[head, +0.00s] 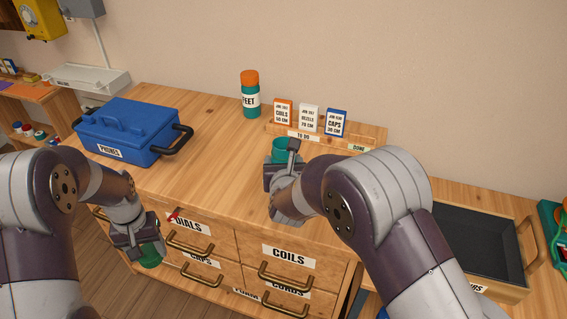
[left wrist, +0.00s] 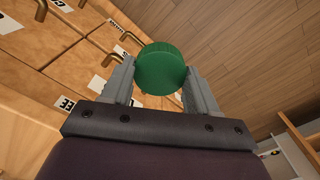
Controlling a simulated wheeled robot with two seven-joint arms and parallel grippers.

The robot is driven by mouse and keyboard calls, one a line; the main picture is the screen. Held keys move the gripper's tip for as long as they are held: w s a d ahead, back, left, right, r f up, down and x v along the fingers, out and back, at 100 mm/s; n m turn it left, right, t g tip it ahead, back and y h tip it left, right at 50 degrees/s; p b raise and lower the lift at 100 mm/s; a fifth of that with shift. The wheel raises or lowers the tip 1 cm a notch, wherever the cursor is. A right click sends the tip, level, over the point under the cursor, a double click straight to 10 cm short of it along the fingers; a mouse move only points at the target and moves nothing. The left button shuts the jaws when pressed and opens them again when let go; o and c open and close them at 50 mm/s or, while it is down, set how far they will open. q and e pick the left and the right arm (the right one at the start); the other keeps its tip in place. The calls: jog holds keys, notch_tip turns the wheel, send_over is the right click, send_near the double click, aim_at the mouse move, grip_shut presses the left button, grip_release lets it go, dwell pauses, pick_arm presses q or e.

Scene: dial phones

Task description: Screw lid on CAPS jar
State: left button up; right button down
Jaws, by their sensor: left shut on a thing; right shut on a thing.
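A green lid (left wrist: 162,69) is between the two fingers of my left gripper (left wrist: 160,84), seen in the left wrist view as a round ridged disc. In the head view the lid (head: 152,257) shows low in front of the drawers, partly hidden by my left gripper (head: 146,246). A teal jar (head: 280,147) stands upright on the wooden counter, below the card rack. My right gripper (head: 285,158) is shut on it and hides most of it. Its label is hidden. The lid and jar are well apart.
A blue PHONES box (head: 127,127) stands on the counter's left. A teal bottle with an orange top (head: 250,94) stands at the back. A rack (head: 365,138) holds several cards. Drawers (head: 289,257) are below, and a dark tray (head: 480,240) is at right. The counter's middle is clear.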

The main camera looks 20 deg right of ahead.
pick_arm(q)
jog(key=shift+f, duration=0.2)
pick_arm(e)
jog(key=shift+f, duration=0.1)
jog(key=shift+c, duration=0.8)
grip_release()
pick_arm(q)
jog(key=shift+r, duration=0.4)
pick_arm(e)
jog(key=shift+r, duration=0.35)
pick_arm(q)
jog(key=shift+r+p, duration=0.55)
jog(key=shift+p, duration=0.15)
pick_arm(e)
jog(key=v, duration=1.2)
jog(key=shift+f, duration=0.2)
